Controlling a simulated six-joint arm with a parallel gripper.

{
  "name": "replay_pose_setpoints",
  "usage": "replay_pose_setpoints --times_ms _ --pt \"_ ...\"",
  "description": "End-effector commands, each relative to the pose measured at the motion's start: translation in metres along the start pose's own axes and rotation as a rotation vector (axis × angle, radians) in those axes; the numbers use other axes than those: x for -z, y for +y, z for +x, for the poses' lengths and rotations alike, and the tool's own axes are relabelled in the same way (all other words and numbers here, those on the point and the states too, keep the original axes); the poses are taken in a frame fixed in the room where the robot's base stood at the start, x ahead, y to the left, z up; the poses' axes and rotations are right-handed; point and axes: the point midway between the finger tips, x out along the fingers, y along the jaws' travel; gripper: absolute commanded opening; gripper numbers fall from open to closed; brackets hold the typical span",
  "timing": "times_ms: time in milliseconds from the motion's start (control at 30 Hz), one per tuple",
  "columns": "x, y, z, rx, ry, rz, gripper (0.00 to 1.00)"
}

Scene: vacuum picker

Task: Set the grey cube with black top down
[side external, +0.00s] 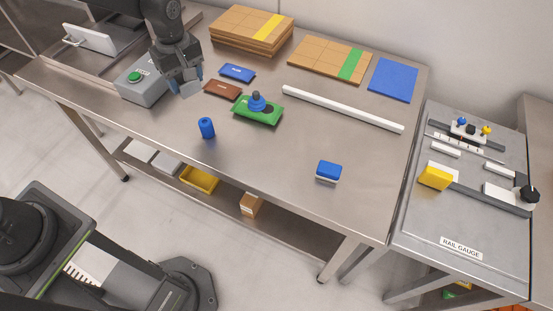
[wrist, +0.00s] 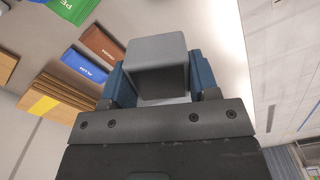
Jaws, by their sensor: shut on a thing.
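My gripper (side external: 187,84) is shut on a grey cube, its blue-padded fingers on either side of it. In the wrist view the cube (wrist: 157,48) sits between the two finger pads of my gripper (wrist: 157,82), with a light grey face and a darker face showing. In the side view the cube is small and partly hidden by the fingers, just right of the grey button box (side external: 140,84). I cannot tell whether it touches the steel table (side external: 255,155).
A blue cylinder (side external: 206,128) stands nearer the front. A white bar (side external: 340,108) lies farther right. The front middle is clear.

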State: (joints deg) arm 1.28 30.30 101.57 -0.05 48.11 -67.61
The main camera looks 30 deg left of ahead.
Motion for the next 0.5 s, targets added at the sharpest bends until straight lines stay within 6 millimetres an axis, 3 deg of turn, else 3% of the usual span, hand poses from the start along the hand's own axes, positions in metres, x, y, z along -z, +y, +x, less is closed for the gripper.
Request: replay_pose_setpoints --times_ms 33,200,300,500 --pt "-0.025 0.011 0.0 0.0 0.0 0.074 0.3" --pt "-0.088 0.032 0.0 0.001 0.0 0.256 0.3" --pt "-0.112 0.037 -0.001 0.0 0.0 0.323 0.3" --pt "-0.138 0.043 0.004 0.002 -0.001 0.377 0.3"
